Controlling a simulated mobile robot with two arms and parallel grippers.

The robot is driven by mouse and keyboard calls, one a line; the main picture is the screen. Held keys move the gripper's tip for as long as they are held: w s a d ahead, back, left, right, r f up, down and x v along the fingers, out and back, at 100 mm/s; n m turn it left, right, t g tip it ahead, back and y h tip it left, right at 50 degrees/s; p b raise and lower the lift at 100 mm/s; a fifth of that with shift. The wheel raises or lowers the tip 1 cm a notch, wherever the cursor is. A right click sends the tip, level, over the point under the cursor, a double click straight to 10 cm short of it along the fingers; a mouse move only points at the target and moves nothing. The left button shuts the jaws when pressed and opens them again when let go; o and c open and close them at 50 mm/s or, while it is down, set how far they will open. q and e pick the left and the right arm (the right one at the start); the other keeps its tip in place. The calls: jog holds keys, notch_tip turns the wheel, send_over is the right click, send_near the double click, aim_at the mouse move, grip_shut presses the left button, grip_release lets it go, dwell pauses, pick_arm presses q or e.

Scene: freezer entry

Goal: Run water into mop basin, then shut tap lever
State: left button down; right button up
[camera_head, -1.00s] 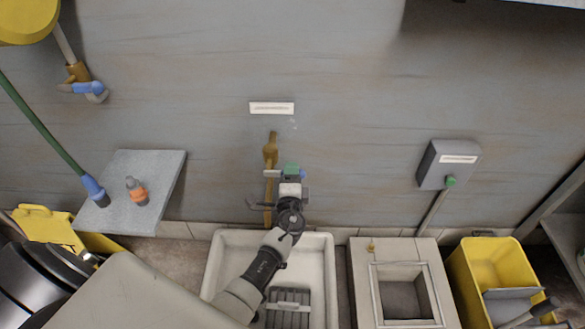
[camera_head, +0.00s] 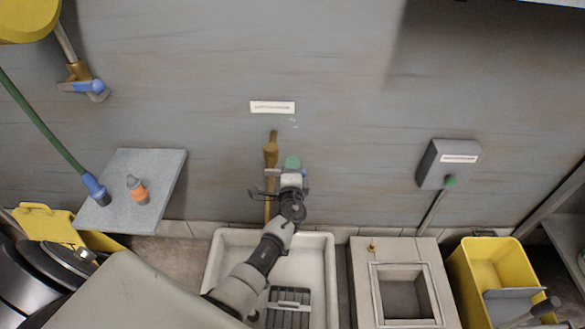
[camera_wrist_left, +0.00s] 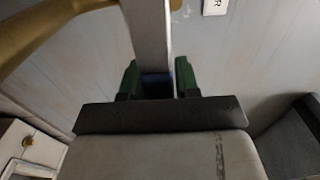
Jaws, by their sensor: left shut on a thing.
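The brass tap (camera_head: 270,155) is on the grey wall above the white mop basin (camera_head: 327,265). My left gripper (camera_head: 292,166) is at the tap's right side, its arm reaching over the basin. In the left wrist view my gripper (camera_wrist_left: 160,80) has its green fingertips on both sides of a grey lever bar (camera_wrist_left: 150,35) with a blue end (camera_wrist_left: 156,84), and is shut on it. In the head view the fingers and wrist hide most of the lever. I see no clear water stream; my arm covers part of the basin. My right gripper is not in view.
A dark slotted grate (camera_head: 289,306) lies in the basin. To the right are a pale box with a square opening (camera_head: 357,275), a yellow bucket (camera_head: 478,280) and a grey wall box (camera_head: 450,160).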

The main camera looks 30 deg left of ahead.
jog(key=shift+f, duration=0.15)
pick_arm(q)
jog(key=shift+s+a+r+n+b, duration=0.15)
jog(key=shift+a+r+n+b, duration=0.15)
jog(key=shift+r+n+b, duration=0.9)
jog(key=shift+s+a+r+n+b, duration=0.1)
jog(key=shift+a+r+n+b, duration=0.35)
jog(key=shift+n, duration=1.35)
jog(key=shift+s+a+r+n+b, duration=0.15)
jog(key=shift+r+n+b, duration=0.7)
jog(key=shift+n, duration=0.65)
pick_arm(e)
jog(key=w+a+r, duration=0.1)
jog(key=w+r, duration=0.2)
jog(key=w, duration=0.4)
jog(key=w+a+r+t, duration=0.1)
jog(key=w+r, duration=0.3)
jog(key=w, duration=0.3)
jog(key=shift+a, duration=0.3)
pick_arm(q)
jog(key=shift+f, duration=0.15)
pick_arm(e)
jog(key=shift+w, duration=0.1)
pick_arm(q)
jog(key=c, duration=0.8)
grip_release()
